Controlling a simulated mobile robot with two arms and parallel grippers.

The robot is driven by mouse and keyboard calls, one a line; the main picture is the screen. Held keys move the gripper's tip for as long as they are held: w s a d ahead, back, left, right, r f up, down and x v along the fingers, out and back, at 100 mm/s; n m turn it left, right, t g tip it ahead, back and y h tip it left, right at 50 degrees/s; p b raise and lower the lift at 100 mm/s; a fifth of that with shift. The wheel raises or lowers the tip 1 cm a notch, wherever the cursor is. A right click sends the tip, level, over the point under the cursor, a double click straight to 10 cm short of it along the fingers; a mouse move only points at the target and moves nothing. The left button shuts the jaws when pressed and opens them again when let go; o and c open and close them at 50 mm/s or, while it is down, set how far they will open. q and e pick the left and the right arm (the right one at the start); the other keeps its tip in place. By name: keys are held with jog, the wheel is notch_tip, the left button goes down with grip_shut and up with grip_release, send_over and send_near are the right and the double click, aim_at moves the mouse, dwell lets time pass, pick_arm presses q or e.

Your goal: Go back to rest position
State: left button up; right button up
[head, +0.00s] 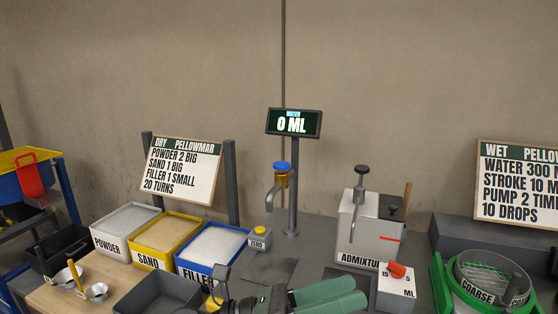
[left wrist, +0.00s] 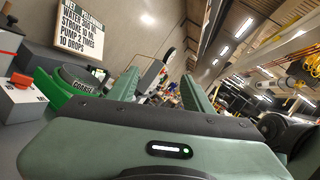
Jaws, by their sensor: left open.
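My left gripper (head: 352,290) is low in the middle of the head view, its two green fingers pointing right, in front of the admixture box. The fingers are apart with nothing between them. In the left wrist view the left gripper (left wrist: 165,78) also shows both fingers spread and empty. The bottom of the head view cuts off part of this arm. My right gripper does not show in either view.
Powder (head: 127,221), sand (head: 166,241) and filler (head: 211,244) bins stand left. A tap (head: 280,180), a 0 ML display (head: 293,124), the admixture dispenser (head: 369,230) and a green-rimmed coarse sieve (head: 446,290) stand along the bench. A dark empty tray (head: 165,292) lies front left.

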pick_arm(q)
jog(key=w+a+f+n+t+y, duration=0.1)
jog(key=w+a+n+t+y, duration=0.35)
jog(key=n, duration=0.45)
jog(key=w+a+f+n+t+y, duration=0.1)
jog(key=w+a+n+t+y, duration=0.1)
jog(key=a+n+t+y, duration=0.5)
jog(key=w+a+n+t+y, duration=0.1)
jog(key=w+a+n+t, duration=0.35)
jog(key=n, duration=0.75)
jog(key=s+a+f+n+g+y, duration=0.1)
jog(key=s+a+f+n+y, duration=0.1)
jog(key=a+f+n+y, duration=0.45)
jog(key=s+a+f+n+g+y, duration=0.2)
jog(key=a+f+n, duration=0.25)
jog(key=f, duration=0.55)
jog(key=s+a+f+n+g, duration=0.1)
jog(key=s+f+n+g, duration=0.2)
jog(key=s+f+g, duration=0.55)
jog(key=s+a+f+n+g, duration=0.25)
jog(key=s+f, duration=0.75)
jog(key=s, duration=0.5)
notch_tip(320, 180, down, 26)
jog(key=s+g, duration=0.2)
jog(key=s+a+f+g, duration=0.1)
jog(key=s+f, duration=1.3)
jog(key=s, duration=0.1)
jog(key=shift+s+a+f, duration=0.3)
jog(key=shift+a+f, duration=0.05)
jog(key=shift+a, duration=0.05)
